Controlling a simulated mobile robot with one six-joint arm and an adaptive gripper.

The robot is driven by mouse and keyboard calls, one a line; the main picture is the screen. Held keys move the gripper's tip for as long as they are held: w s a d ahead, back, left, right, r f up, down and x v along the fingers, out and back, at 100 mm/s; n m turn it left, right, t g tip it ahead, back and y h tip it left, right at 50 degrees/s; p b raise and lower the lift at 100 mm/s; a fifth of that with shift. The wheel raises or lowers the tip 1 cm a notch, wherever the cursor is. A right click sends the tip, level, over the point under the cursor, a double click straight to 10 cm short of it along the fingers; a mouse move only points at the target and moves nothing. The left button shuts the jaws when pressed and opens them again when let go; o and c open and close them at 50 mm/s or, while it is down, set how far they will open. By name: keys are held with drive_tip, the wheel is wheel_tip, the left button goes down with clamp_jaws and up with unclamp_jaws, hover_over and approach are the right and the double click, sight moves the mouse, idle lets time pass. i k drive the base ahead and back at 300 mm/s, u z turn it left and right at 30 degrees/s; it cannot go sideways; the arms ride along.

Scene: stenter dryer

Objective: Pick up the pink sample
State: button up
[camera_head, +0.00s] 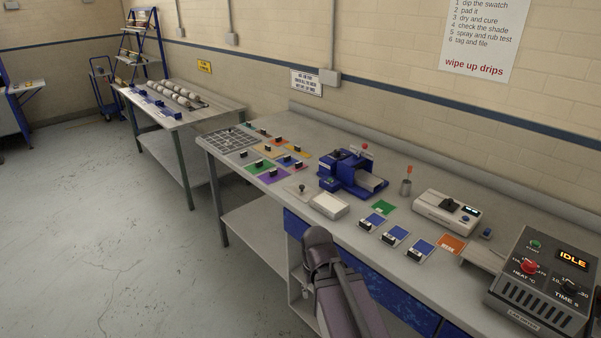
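Several small flat coloured samples with dark clips lie in rows on the left part of the workbench (232,178). I can make out a green sample (256,168), a purple sample (274,176) and an orange one (300,149) among them. They are small, and I cannot tell for sure which of them is pink. A dark link of my arm rises in front of the bench at the bottom middle. My gripper does not show.
A gridded tray (223,142) lies left of the samples. A blue machine (352,172) and a white block (329,206) stand to their right. Blue swatches (393,237), a white device (447,211) and a dark control box (545,281) follow rightward. Floor at left is clear.

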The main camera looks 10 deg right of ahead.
sight(299, 165)
drive_tip(key=u, duration=4.9)
drive_tip(key=i, duration=0.1)
drive_tip(key=z, duration=3.1)
drive_tip(key=i, duration=1.4)
drive_tip(key=z, duration=0.15)
